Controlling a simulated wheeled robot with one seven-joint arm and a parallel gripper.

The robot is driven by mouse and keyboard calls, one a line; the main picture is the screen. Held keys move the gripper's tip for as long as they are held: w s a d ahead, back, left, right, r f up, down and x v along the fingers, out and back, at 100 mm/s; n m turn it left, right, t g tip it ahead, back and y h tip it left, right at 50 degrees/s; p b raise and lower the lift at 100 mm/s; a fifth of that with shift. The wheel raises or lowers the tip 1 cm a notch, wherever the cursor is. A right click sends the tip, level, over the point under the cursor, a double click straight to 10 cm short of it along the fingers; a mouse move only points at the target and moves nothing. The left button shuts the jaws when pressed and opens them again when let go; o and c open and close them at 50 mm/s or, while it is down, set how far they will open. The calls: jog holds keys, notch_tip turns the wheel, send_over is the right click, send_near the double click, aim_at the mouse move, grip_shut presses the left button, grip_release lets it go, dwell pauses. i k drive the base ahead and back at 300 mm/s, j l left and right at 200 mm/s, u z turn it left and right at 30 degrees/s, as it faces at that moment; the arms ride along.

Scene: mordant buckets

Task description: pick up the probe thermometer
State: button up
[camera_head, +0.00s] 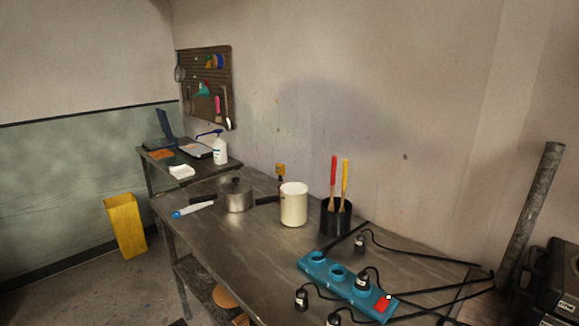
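A slim white object with a blue end, which looks like the probe thermometer (193,209), lies flat near the left edge of the metal table (235,260). Its blue end points to the lower left. It lies just left of a metal pot (237,196) with dark handles, and the left handle reaches out above its right end. I cannot tell if they touch. My gripper is not in view.
A white canister (293,206) and a black pot with red and yellow handled tools (336,218) stand mid-table. A blue power strip (350,286) with plugs and cables fills the right. A yellow bin (125,226) stands on the floor at left.

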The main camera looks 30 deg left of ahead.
aim_at(280, 168)
jog(key=i+j, duration=0.1)
jog(key=j, duration=0.25)
jog(key=i+j, duration=0.15)
jog(key=j, duration=0.2)
jog(key=i+j, duration=0.1)
jog(key=j, duration=0.3)
jog(key=i+j, duration=0.15)
jog(key=j, duration=0.2)
jog(key=i+j, duration=0.1)
jog(key=j, duration=0.25)
jog(key=i+j, duration=0.15)
jog(key=j, duration=0.2)
jog(key=i+j, duration=0.1)
jog(key=j, duration=0.3)
